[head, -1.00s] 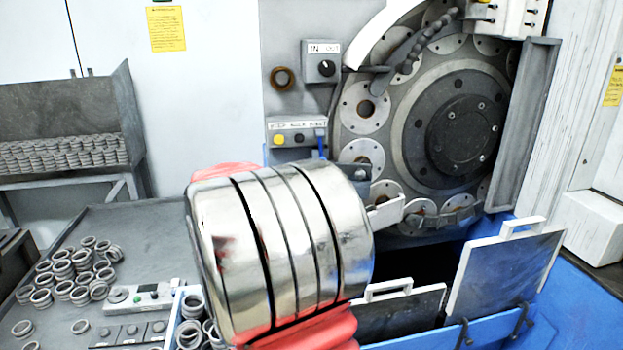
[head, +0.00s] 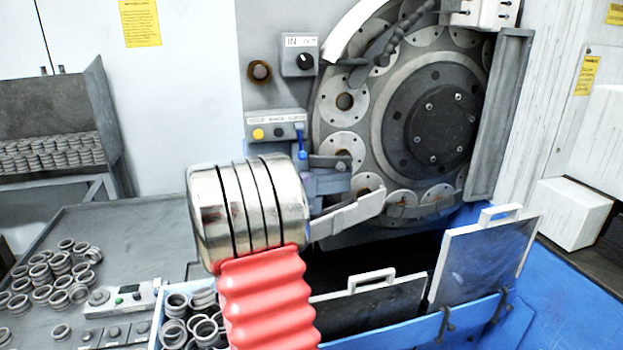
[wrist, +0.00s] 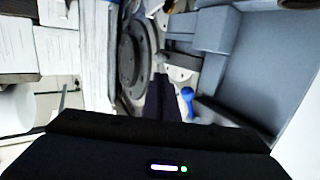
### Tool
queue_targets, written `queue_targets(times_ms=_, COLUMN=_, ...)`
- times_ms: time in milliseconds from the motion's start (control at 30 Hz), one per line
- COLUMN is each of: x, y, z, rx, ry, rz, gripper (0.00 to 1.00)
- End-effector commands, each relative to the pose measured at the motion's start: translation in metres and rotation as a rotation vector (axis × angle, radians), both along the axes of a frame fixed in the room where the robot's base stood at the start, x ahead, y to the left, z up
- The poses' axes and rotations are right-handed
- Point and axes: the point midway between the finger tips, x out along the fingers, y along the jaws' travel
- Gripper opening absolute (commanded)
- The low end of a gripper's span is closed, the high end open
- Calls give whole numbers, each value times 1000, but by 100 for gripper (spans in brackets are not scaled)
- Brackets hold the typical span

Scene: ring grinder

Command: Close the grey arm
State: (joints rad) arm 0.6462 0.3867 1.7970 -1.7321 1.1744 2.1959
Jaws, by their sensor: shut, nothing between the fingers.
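The grey arm (head: 348,214) is a pale flat bar in the head view. It reaches right from a grey bracket (head: 322,180) at the lower left of the round grinding wheel (head: 432,122), with its right end in front of the wheel's lower rim. My silver wrist and red sleeve stand just left of it and hide my gripper in the head view. In the wrist view my gripper (wrist: 160,92) shows as dark fingers, shut and empty, pointing towards the machine. The wheel shows there too. I cannot tell whether the fingers touch the grey arm.
A control box with a yellow button (head: 274,127) and a blue lever (head: 301,143) sits above the bracket. Two handled panels (head: 370,300) (head: 478,262) stand by the blue machine edge. Rings (head: 62,270) and a small control panel (head: 125,303) lie on the left table.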

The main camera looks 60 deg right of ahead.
Motion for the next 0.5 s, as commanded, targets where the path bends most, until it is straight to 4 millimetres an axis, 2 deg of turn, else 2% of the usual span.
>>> queue_targets(times_ms=500, x=-18, y=-72, z=-8, rx=1, ry=1, rz=-3, gripper=0)
